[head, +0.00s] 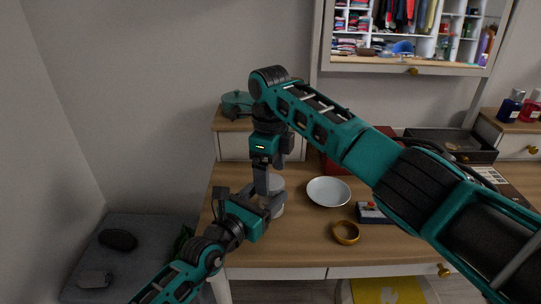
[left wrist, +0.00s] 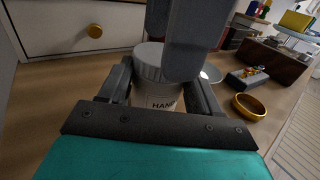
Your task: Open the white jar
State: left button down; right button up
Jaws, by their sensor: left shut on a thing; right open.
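The white jar (head: 278,183) stands upright near the left end of the wooden table. My left gripper (head: 268,207) is shut on the jar's body from the front, one finger on each side. My right gripper (head: 264,180) points down from above at the lid, and it also shows in the left wrist view (left wrist: 190,45). It is open; its near finger hides part of the jar, and I cannot tell whether it touches the lid.
A pale bowl (head: 328,191) is just right of the jar. A gold bracelet (head: 345,233) and a small dark blue box (head: 371,214) lie farther right. A small drawer unit (head: 232,146) stands behind, with a mirror (head: 408,35) above the table.

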jog(key=shift+f, duration=0.85)
jog(key=shift+c, duration=0.4)
jog(key=c, duration=1)
jog(key=o, duration=1.1)
jog(key=shift+o, duration=0.2)
jog(key=shift+r, duration=0.1)
jog(key=shift+r, duration=2.2)
pick_arm(q)
jog(key=shift+c, duration=0.7)
grip_release()
jog(key=shift+s, duration=0.1)
